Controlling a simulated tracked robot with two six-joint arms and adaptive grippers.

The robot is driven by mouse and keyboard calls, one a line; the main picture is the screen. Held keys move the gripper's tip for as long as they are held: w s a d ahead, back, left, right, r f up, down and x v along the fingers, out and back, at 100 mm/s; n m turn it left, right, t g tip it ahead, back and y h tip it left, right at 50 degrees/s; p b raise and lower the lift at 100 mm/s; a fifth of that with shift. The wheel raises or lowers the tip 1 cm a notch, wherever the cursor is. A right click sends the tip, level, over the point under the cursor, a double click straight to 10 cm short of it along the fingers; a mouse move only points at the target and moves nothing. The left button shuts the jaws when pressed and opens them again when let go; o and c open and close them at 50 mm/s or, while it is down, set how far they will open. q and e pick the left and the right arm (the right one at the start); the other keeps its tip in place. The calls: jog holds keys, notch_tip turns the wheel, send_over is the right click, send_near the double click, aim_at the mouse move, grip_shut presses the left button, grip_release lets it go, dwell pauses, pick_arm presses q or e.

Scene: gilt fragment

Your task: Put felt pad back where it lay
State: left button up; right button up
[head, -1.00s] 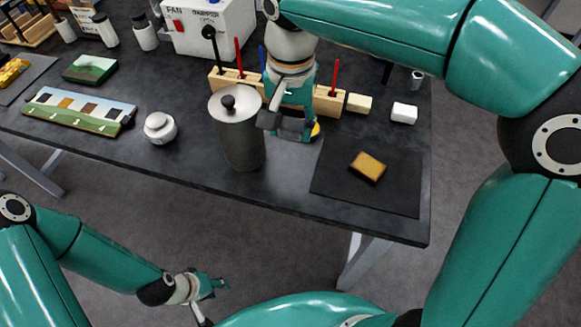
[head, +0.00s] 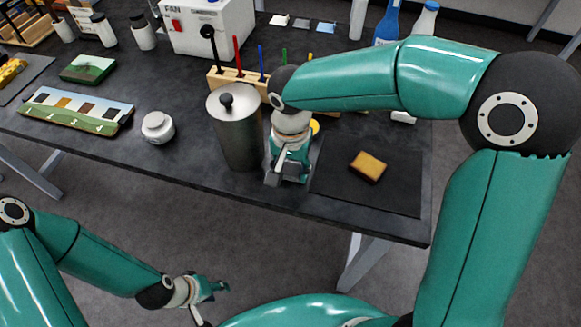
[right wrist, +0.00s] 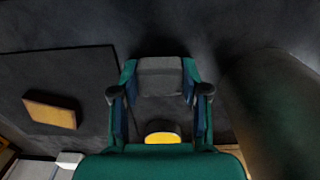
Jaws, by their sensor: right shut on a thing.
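My right gripper (head: 284,179) is over the front of the table, between the metal canister and the black mat. It is shut on a grey block, the felt pad (right wrist: 160,77), which sits between the fingers in the right wrist view. In the head view the pad is mostly hidden by the gripper. I cannot tell if the pad touches the table. My left gripper (head: 215,288) is low in front of the table, away from everything; its fingers are too small to read.
The metal canister (head: 236,135) stands close left of my right gripper. The black mat (head: 385,198) with a gilt-brown block (head: 368,167) lies to its right. A yellow round thing (right wrist: 162,138) is behind it. A white jar (head: 158,128) stands further left.

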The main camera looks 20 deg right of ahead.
aim_at(291, 170)
jog(key=shift+f, duration=0.15)
jog(key=o, duration=1.1)
jog(key=shift+r, duration=0.2)
jog(key=shift+r, duration=0.15)
notch_tip(291, 170, up, 12)
jog(key=shift+p, duration=0.4)
